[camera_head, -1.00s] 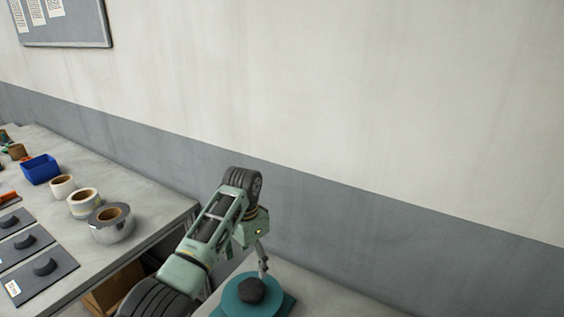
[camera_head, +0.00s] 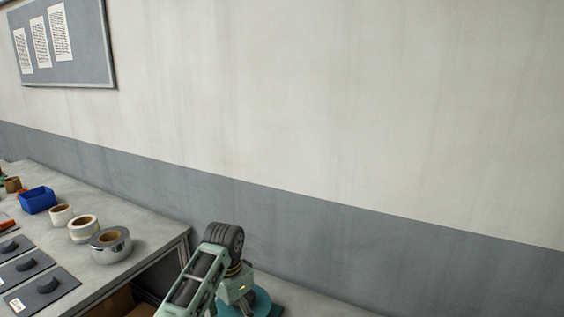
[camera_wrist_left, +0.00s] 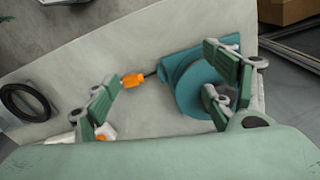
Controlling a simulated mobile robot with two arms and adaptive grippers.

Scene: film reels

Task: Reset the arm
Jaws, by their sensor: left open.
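My left arm comes in from the bottom of the head view, a pale green arm with a dark ribbed joint. Its gripper shows in the left wrist view (camera_wrist_left: 158,88), with the green-padded fingers wide apart and nothing between them held. A teal round device (camera_wrist_left: 193,90) on a teal base lies beyond and partly behind the right fingers. The device also shows at the bottom of the head view (camera_head: 262,303), mostly hidden by my arm. My right gripper is in neither view.
A orange connector (camera_wrist_left: 134,80) and a black ring (camera_wrist_left: 24,103) lie on the pale tabletop.

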